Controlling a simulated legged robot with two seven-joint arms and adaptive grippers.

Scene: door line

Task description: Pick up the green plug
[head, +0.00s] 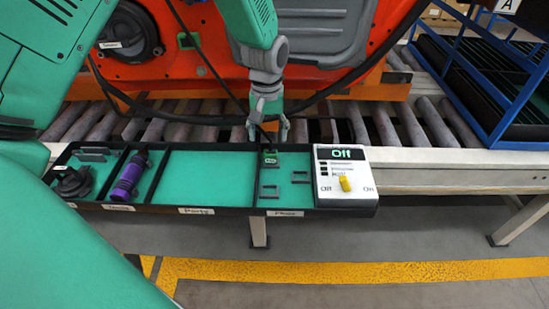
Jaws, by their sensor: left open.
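The green plug (270,159) stands in the right compartment of the black-rimmed tray (215,211), near its back edge. My left gripper (268,133) points down from above, just over the plug. Its two fingers are spread, one on each side above the plug. They appear apart from it, though the exact gap is hard to tell. My right gripper is not in view.
A purple tool (129,176) and a black part (74,182) lie in the left compartments. A switch box (344,177) reading "Off" is right of the plug. An orange door (190,60) stands behind on rollers (403,122). A blue rack (500,85) is at right.

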